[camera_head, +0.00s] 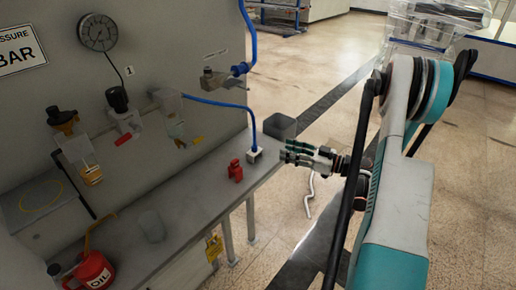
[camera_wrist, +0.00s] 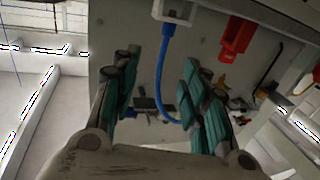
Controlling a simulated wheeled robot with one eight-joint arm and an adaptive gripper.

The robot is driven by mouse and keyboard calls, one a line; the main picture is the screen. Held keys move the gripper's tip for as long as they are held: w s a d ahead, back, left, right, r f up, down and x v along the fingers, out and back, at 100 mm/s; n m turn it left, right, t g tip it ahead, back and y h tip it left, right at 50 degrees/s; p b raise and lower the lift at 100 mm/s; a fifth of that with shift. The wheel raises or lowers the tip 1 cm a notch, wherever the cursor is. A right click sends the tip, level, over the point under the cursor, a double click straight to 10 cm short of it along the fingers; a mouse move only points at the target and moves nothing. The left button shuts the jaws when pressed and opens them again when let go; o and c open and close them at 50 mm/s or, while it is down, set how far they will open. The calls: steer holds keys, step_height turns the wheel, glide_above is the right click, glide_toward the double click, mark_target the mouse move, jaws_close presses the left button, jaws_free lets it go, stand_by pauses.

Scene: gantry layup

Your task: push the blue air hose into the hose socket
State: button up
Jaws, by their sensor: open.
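A blue air hose (camera_head: 222,104) runs from the wall panel and bends down into a small white block (camera_head: 255,155) at the bench's right edge. In the wrist view the hose (camera_wrist: 160,75) meets the white block (camera_wrist: 174,10) and shows between the fingers. My gripper (camera_head: 285,152) is open and empty, just right of the block, its fingers pointing at it; the fingers (camera_wrist: 158,62) are spread in the wrist view. Another blue hose (camera_head: 251,40) hangs from above beside a grey fitting (camera_head: 213,79) on the panel's edge. I cannot tell which part is the hose socket.
A red piece (camera_head: 235,170) stands left of the block; it also shows in the wrist view (camera_wrist: 236,38). A red oil can (camera_head: 92,271) and a clear cup (camera_head: 152,226) stand farther left.

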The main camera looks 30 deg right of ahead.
mark_target(254, 146)
steer(key=b+x, duration=0.1)
steer(key=x, duration=0.7)
steer(key=shift+w+a, duration=0.2)
steer(key=shift+a, duration=0.05)
steer(key=b+x, duration=0.2)
steer(key=x, duration=0.3)
steer(key=shift+s+a+f, duration=0.1)
steer(key=shift+a+f, duration=0.05)
steer(key=shift+a, duration=0.1)
steer(key=c, duration=0.9)
